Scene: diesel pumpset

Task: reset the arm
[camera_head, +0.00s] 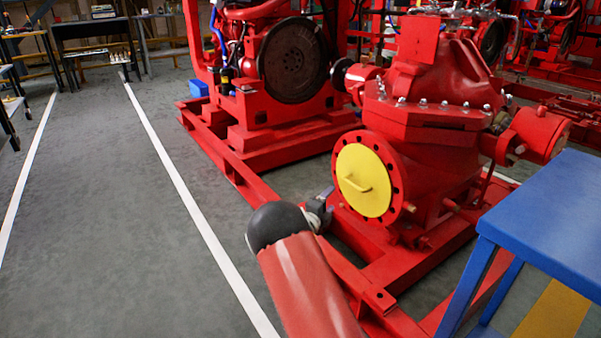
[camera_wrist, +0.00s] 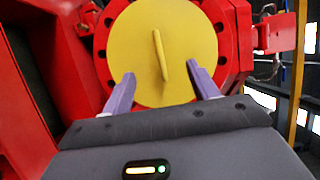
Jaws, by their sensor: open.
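My gripper (camera_wrist: 161,88) is open in the wrist view, its two purple fingers spread apart with nothing between them. It faces a round yellow cover (camera_wrist: 185,45) with a raised handle, set on a red flange with bolt holes. In the head view the yellow cover (camera_head: 363,181) is on the front of the red pump (camera_head: 432,110), its handle near the middle. My gripper (camera_head: 322,205) shows there as a small grey shape just left of the flange, partly hidden behind my arm. I cannot tell the exact gap to the cover.
A blue table (camera_head: 555,215) stands at the right front. The red base frame (camera_head: 345,268) runs below the pump and my arm. A red engine with a dark flywheel (camera_head: 292,60) is behind. Grey floor (camera_head: 110,220) with white lines is clear at left.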

